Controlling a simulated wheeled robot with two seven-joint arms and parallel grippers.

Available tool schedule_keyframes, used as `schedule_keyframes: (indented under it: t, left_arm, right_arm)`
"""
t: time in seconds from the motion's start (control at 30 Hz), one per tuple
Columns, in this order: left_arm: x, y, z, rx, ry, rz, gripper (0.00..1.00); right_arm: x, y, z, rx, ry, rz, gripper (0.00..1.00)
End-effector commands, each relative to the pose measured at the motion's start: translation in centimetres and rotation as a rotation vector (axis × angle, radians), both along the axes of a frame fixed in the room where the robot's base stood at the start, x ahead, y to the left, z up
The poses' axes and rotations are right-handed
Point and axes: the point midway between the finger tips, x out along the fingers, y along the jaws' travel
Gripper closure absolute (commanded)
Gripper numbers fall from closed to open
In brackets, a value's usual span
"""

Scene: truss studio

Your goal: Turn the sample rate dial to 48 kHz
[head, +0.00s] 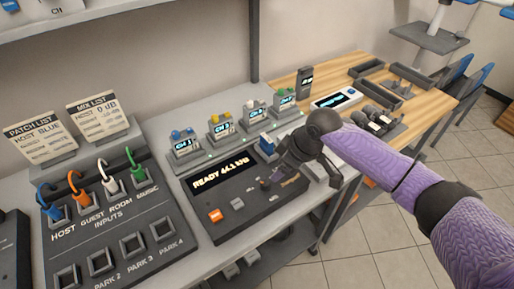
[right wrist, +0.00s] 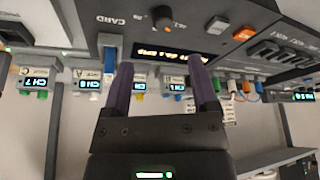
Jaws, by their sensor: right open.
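The dark recorder panel (head: 225,222) has a lit display (head: 221,174) reading "READY 44.1 kHz". In the right wrist view, which is upside down, the sample rate dial (right wrist: 162,15) is a dark round knob with an orange mark, beside the display (right wrist: 165,52). My right gripper (head: 272,180) is over the right part of the panel. Its open, empty fingers (right wrist: 160,72) point toward the dial, which shows beyond the tips; contact is not visible. My left gripper is out of view.
A blue card (head: 267,143) stands behind my gripper. Several small channel displays (head: 222,127) line the back. The patch panel (head: 110,225) with plugged cables is at left.

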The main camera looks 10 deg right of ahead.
Motion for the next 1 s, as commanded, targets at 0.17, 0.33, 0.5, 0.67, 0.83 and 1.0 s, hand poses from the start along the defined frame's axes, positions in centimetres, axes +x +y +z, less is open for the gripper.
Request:
schedule_keyframes:
  t: [0.17, 0.33, 0.5, 0.67, 0.83, 1.0]
  left_arm:
    - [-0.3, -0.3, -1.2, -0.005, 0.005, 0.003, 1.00]
    - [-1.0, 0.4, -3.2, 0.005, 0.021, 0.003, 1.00]
    - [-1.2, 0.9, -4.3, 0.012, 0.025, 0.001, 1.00]
    - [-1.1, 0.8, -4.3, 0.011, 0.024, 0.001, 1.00]
    - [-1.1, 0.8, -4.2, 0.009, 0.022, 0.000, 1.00]
    - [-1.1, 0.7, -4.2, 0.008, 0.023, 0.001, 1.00]
  right_arm:
    - [0.4, 0.8, -1.9, -0.002, 0.011, 0.021, 0.24]
    - [1.6, 2.0, -6.0, -0.001, 0.009, 0.019, 0.24]
    - [2.3, 2.7, -8.3, -0.001, 0.007, 0.018, 0.24]
    - [2.5, 2.9, -8.6, -0.002, 0.005, 0.018, 0.24]
    - [2.5, 2.9, -8.5, -0.002, 0.005, 0.017, 0.27]
    - [2.5, 2.8, -8.5, -0.002, 0.005, 0.017, 0.63]
